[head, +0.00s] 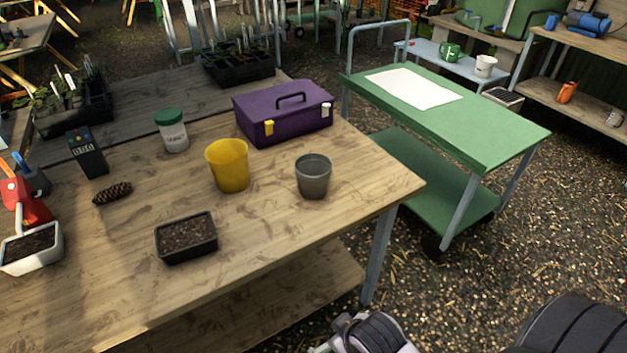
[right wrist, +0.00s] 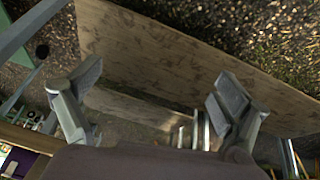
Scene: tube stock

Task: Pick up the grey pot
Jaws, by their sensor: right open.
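The grey pot (head: 313,177) stands upright on the wooden table near its right edge in the head view. It is right of the yellow pot (head: 228,166) and in front of the purple toolbox (head: 284,112). Nothing holds it. My right gripper (right wrist: 157,86) shows in the right wrist view with its two fingers spread apart and nothing between them. I cannot make out the grey pot in that view. Part of my arm shows at the bottom of the head view, apart from the pot. My left gripper is not in view.
A black tray of soil (head: 187,238) sits front left of the pot. A lidded jar (head: 172,130) and a pine cone (head: 112,193) are farther left. A green cart (head: 490,135) with a white sheet stands right of the table. Bare tabletop lies in front of the pot.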

